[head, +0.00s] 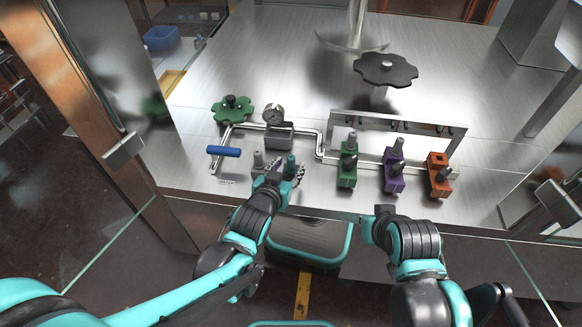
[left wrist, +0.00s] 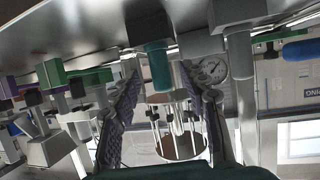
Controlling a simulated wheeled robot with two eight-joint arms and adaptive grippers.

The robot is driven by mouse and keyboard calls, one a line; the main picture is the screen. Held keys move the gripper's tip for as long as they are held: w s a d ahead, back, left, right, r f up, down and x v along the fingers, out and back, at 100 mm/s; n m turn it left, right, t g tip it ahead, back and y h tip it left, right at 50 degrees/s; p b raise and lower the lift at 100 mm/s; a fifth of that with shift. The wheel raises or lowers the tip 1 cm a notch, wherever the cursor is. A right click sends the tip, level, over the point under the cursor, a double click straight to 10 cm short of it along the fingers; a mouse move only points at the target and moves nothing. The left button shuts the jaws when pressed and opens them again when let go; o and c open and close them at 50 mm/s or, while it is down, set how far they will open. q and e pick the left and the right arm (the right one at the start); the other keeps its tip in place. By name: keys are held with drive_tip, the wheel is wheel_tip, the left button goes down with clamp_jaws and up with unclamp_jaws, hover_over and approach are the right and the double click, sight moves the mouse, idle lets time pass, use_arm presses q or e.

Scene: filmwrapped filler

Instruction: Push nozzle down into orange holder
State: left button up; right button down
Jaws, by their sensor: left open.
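The orange holder (head: 438,160) stands at the right end of the row on the metal worktop. Its top shows a square opening, and a dark grey piece (head: 443,174) sticks out at its front. My left gripper (head: 284,178) is open at a grey block left of the green holder. A teal nozzle-like piece (head: 291,166) stands there at the fingers. In the left wrist view, this teal cylinder (left wrist: 158,66) lies between the spread fingers (left wrist: 162,105); contact cannot be told. My right arm is at the worktop's front edge; its fingers cannot be made out.
A green holder (head: 347,178) and a purple holder (head: 394,182), each with grey pieces, stand left of the orange one. A metal frame (head: 385,117) rises behind them. Pipes, a gauge (head: 273,113), a green valve wheel (head: 232,110) and a blue handle (head: 223,151) lie left.

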sight(290, 165)
use_arm(q)
drive_tip(key=x, duration=0.3)
drive_tip(key=shift+f+b, duration=0.1)
drive_tip(key=shift+b, duration=0.25)
drive_tip(key=shift+a, duration=0.1)
clamp_jaws()
